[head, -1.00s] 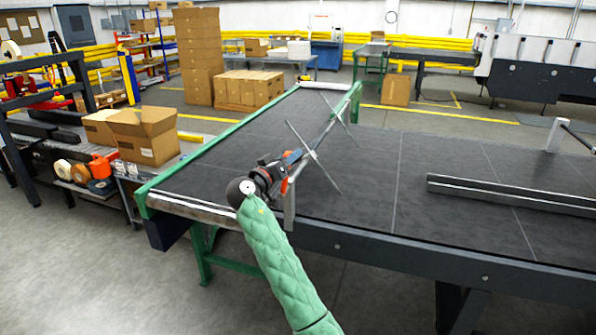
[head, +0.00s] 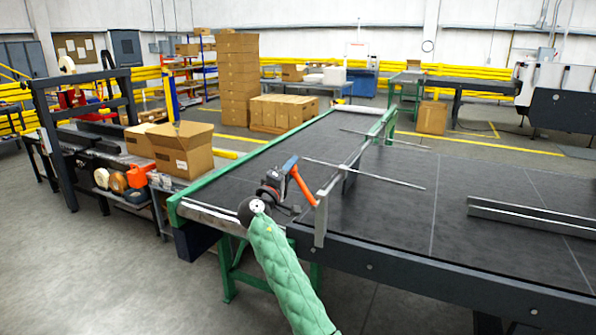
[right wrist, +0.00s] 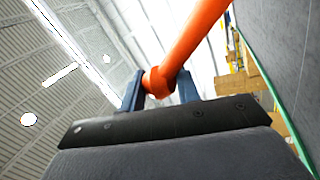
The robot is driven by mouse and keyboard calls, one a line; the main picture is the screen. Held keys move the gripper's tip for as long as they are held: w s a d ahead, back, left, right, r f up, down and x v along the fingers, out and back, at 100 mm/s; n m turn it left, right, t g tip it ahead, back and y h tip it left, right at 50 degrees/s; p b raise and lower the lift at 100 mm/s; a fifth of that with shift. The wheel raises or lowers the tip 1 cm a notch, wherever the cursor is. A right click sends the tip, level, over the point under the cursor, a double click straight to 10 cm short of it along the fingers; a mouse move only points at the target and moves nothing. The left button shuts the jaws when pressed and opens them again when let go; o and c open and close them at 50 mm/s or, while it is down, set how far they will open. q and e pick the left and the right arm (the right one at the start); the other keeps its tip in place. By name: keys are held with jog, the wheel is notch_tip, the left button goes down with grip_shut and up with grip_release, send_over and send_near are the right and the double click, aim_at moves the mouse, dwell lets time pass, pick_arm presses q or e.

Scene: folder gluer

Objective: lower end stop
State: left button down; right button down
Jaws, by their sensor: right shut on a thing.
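Whether the rods touch the belt I cannot tell. My left gripper is out of view.
The conveyor's green side rail (head: 250,158) runs along the left. A loose metal rail (head: 530,217) lies on the belt at right. The floor in front is clear.

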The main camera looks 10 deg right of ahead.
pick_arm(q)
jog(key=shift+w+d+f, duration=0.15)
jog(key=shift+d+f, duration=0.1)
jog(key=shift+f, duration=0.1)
pick_arm(e)
jog(key=shift+w+a+f+n, duration=0.25)
jog(key=shift+a+f+n, duration=0.1)
jog(key=shift+f+n, duration=0.35)
jog(key=shift+y, duration=0.3)
jog(key=c, duration=1)
grip_release()
jog(key=shift+t, duration=0.3)
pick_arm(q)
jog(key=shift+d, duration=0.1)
pick_arm(e)
jog(key=shift+r, duration=0.15)
pick_arm(q)
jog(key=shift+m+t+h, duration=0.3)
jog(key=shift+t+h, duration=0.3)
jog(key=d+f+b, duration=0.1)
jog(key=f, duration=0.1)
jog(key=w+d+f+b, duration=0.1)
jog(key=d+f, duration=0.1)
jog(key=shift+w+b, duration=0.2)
jog(key=shift+b, duration=0.2)
pick_arm(e)
jog(key=v, duration=0.7)
jog(key=shift+s+a, duration=0.2)
jog(key=shift+s, duration=0.1)
